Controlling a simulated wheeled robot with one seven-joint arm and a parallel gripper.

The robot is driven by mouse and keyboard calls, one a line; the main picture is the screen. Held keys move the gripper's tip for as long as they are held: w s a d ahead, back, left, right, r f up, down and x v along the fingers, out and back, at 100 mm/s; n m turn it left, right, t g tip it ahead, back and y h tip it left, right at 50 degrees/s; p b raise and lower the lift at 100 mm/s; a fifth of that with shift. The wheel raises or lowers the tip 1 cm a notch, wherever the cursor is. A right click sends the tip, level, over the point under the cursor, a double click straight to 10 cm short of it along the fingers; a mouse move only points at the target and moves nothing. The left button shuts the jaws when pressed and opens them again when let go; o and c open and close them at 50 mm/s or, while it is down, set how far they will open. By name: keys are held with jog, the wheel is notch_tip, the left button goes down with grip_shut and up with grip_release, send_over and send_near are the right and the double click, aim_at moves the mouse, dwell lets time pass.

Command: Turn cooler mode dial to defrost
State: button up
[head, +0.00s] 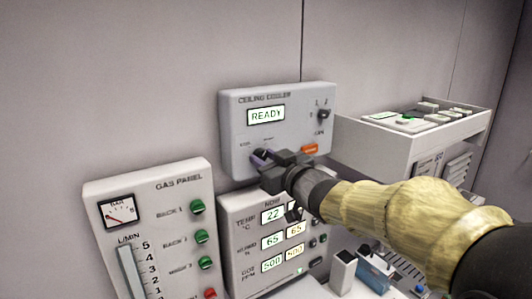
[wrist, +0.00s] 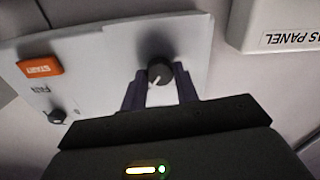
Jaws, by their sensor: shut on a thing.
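The ceiling cooler panel (head: 231,125) is a light grey box on the wall with a lit display (head: 266,115) reading READY. My gripper (head: 262,158) is at the panel's lower left, in front of the mode dial. In the wrist view the dark round mode dial (wrist: 160,71) with a white pointer mark sits between the two purple fingers of my gripper (wrist: 160,84), which are shut on it.
The cooler panel also has an orange START button (head: 309,149) and a dark fan knob (head: 323,114). The gas panel (head: 180,185) is at lower left. A readout panel (head: 243,207) sits just below the cooler. A white tray (head: 375,143) juts out at right.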

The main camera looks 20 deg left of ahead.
jog(key=shift+m+p, duration=0.3)
jog(key=shift+m, duration=0.4)
jog(key=shift+f, duration=0.1)
jog(key=o, duration=1)
jog(key=shift+s, duration=0.1)
jog(key=b+v, duration=0.4)
jog(key=v, duration=1.3)
jog(key=shift+s+d, duration=0.1)
jog(key=shift+s, duration=0.05)
jog(key=shift+b, duration=0.3)
